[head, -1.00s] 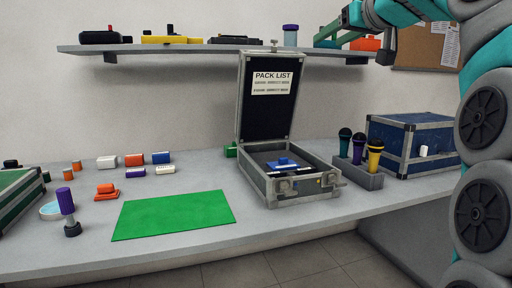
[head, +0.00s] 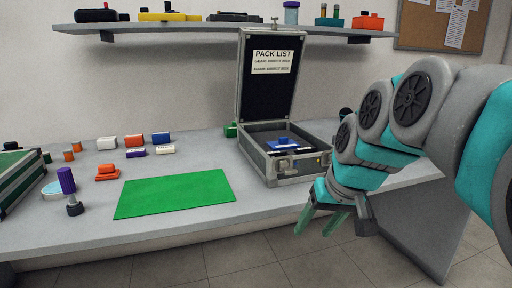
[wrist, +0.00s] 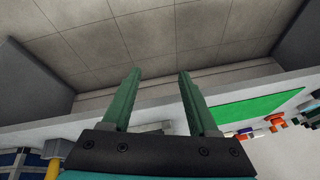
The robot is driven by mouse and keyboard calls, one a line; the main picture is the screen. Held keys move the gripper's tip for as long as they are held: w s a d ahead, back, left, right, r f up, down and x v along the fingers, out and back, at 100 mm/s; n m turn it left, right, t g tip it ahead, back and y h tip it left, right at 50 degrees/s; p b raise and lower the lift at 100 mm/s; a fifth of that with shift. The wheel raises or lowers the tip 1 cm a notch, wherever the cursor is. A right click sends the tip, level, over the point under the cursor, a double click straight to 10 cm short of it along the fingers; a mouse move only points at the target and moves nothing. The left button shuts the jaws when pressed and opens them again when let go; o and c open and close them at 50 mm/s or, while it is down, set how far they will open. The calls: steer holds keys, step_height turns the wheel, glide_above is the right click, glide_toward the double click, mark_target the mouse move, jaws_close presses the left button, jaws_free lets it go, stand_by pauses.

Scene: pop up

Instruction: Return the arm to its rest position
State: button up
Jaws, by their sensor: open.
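My gripper (head: 321,222) is open and empty. In the head view it hangs at the front edge of the table, in front of the open case, with its fingers pointing down. My arm comes in from the right and covers the right part of the table. In the wrist view the two green fingers of my gripper (wrist: 158,90) stand apart with nothing between them, over the floor and the table's edge.
The open case (head: 271,180) with its pack list lid stands behind my gripper, a blue item (head: 287,146) inside. A green mat (head: 175,194) lies left of it. Several small blocks, a purple-topped item (head: 66,181) and a green case (head: 20,187) are farther left. A shelf (head: 215,28) runs above.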

steer(key=s+d+f+g+h, duration=0.1)
steer(key=s+f+g, duration=0.2)
steer(key=s+f, duration=0.6)
steer(key=s+d+f+g+h, duration=0.1)
steer(key=s+d+f+g, duration=0.1)
steer(key=s+f, duration=0.7)
steer(key=s+g, duration=0.1)
steer(key=s, duration=0.5)
steer(key=shift+s+d+f+m, duration=0.15)
steer(key=shift+d+f+m, duration=0.05)
steer(key=shift+m, duration=0.1)
